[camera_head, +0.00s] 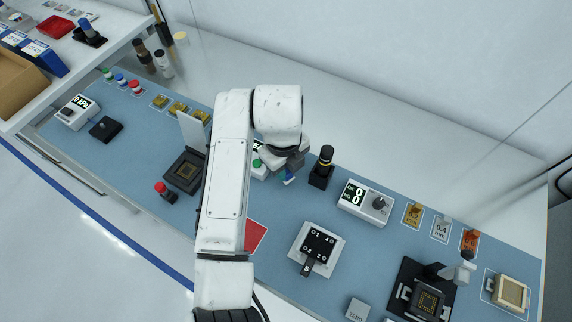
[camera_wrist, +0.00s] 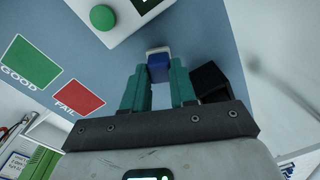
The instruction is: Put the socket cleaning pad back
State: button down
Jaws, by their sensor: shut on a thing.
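My gripper (camera_wrist: 158,88) has its two teal fingers shut on a small blue block with a pale edge, which looks like the socket cleaning pad (camera_wrist: 158,66). In the head view the blue pad (camera_head: 290,180) shows just below my gripper (camera_head: 284,170), over the blue bench mat (camera_head: 330,205). Its underside and any contact with the mat cannot be told. A black block-like stand (camera_wrist: 210,82) is close to the right finger in the wrist view. A socket fixture with a raised lid (camera_head: 186,172) stands left of my arm.
A white box with a green button (camera_wrist: 103,18) is close to the fingers. Green GOOD (camera_wrist: 30,62) and red FAIL (camera_wrist: 79,97) patches lie on the mat. A black upright holder (camera_head: 321,168), a numbered block (camera_head: 318,246) and a second socket fixture (camera_head: 425,300) stand to the right.

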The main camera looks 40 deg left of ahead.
jog(key=shift+f, duration=0.4)
jog(key=shift+f, duration=0.1)
jog(key=c, duration=0.9)
grip_release()
jog(key=r, duration=0.4)
jog(key=r+b, duration=0.1)
jog(key=r, duration=0.7)
jog(key=shift+s+r+b, duration=0.15)
jog(key=shift+s+b, duration=0.15)
jog(key=shift+s, duration=0.05)
